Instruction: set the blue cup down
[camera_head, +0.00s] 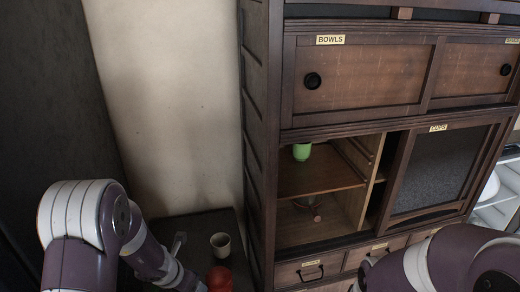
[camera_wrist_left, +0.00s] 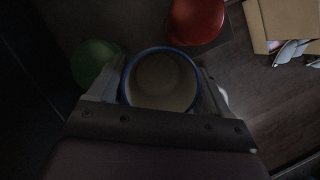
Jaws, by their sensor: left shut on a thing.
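The blue cup (camera_wrist_left: 163,85) shows in the left wrist view as a round, blue-rimmed mouth with a pale beige inside. My left gripper (camera_wrist_left: 160,72) is shut on it, with a finger at each side. The cup's underside is hidden, so I cannot tell whether it touches a surface. In the head view my left arm runs down to the bottom edge. The gripper and blue cup cannot be made out there. My right arm shows at bottom right, but its gripper is out of view.
A pale cup (camera_head: 220,243) and a red item (camera_head: 218,279) stand on a dark surface left of the wooden cabinet (camera_head: 258,120). A green cup (camera_head: 302,152) stands on its open upper shelf. A green round item (camera_wrist_left: 95,63) is left of the held cup in the wrist view.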

